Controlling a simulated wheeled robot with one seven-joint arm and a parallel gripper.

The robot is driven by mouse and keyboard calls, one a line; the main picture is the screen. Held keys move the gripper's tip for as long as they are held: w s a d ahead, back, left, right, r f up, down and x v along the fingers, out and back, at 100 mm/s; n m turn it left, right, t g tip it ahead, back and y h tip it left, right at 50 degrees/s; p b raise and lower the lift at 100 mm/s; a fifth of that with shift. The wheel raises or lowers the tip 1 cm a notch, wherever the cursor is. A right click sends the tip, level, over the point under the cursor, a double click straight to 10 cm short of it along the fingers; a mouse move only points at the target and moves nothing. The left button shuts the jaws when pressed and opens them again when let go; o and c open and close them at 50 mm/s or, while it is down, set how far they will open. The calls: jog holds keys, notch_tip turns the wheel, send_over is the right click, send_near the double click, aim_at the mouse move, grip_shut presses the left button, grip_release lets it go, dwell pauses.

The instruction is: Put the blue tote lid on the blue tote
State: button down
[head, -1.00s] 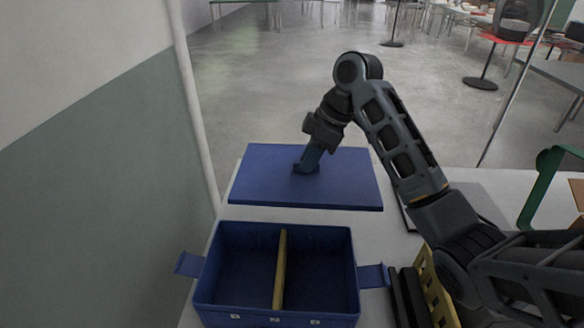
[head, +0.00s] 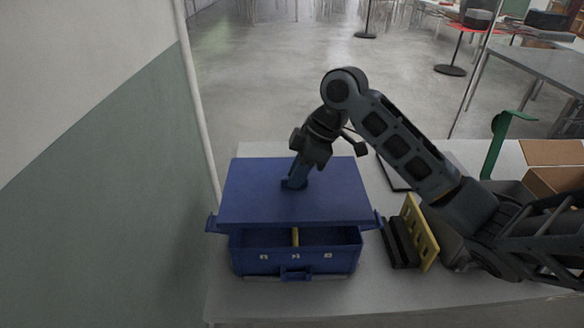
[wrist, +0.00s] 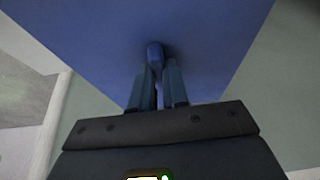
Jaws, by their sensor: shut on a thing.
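The blue tote lid (head: 330,195) is a flat blue panel with a small handle on top. My gripper (head: 296,184) is shut on that handle from above; in the wrist view the fingers (wrist: 158,84) close on the handle under the lid's broad blue face (wrist: 100,30). The blue tote (head: 310,262) is an open box on the table with a yellow divider (head: 295,237) inside. The lid covers the tote's back part in the head view, and the front of the opening shows. I cannot tell whether the lid touches the rim.
A black block (head: 400,246) and a yellow slotted piece (head: 420,232) stand just right of the tote. A cardboard box (head: 553,153) and a green stand (head: 497,145) are farther right. A wall with a white pipe (head: 196,100) is on the left. The table front (head: 450,300) is clear.

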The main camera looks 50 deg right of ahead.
aim_at(297, 191)
jog(key=shift+f+b, duration=1.8)
jog(key=shift+f, duration=0.85)
jog(key=shift+f+b, duration=0.75)
jog(key=shift+f, duration=0.05)
jog(key=shift+f+b, duration=0.85)
jog(key=shift+b, duration=0.4)
jog(key=c, duration=1.1)
grip_release()
jog(key=shift+r, duration=0.1)
jog(key=shift+r+p, duration=3)
jog(key=shift+r, duration=0.9)
